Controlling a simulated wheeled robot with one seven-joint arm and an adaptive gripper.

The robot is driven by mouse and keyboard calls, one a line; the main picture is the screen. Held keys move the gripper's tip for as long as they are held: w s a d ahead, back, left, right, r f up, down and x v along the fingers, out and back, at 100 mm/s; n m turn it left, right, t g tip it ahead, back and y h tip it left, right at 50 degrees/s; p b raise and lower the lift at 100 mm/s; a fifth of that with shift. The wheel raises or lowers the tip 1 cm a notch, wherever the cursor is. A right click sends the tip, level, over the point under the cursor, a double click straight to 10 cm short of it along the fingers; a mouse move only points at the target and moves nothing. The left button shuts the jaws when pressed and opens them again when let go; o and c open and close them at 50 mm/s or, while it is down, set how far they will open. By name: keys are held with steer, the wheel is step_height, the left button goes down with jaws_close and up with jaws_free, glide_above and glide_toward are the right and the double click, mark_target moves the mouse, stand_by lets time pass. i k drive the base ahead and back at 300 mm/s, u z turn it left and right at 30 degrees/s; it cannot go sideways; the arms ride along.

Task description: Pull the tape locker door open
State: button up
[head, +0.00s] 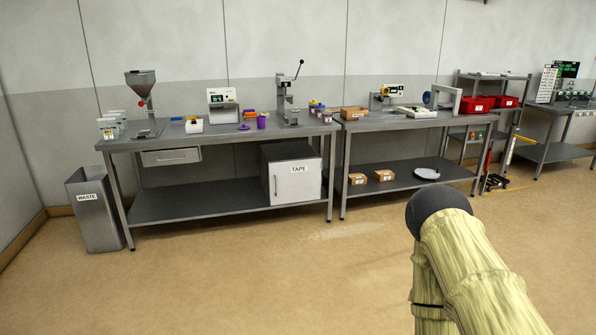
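The tape locker (291,174) is a grey box on the lower shelf of the left workbench. Its light front door (298,184) carries a TAPE label and looks shut. A small upright handle (276,186) is at the door's left edge. My arm shows at the lower right, in front of the benches and well apart from the locker. My gripper cannot be made out in the head view.
The left workbench (215,195) has a leg right of the locker. Its top holds a hopper, a press and small containers. A waste bin (96,210) stands at its left end. The floor (250,275) before the benches is clear.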

mark_target(298, 181)
steer(key=u, duration=0.05)
steer(key=i, duration=1.7)
steer(key=u, duration=0.4)
steer(key=i, duration=1.65)
steer(key=u, duration=0.4)
steer(key=i, duration=0.85)
steer(key=u, duration=0.15)
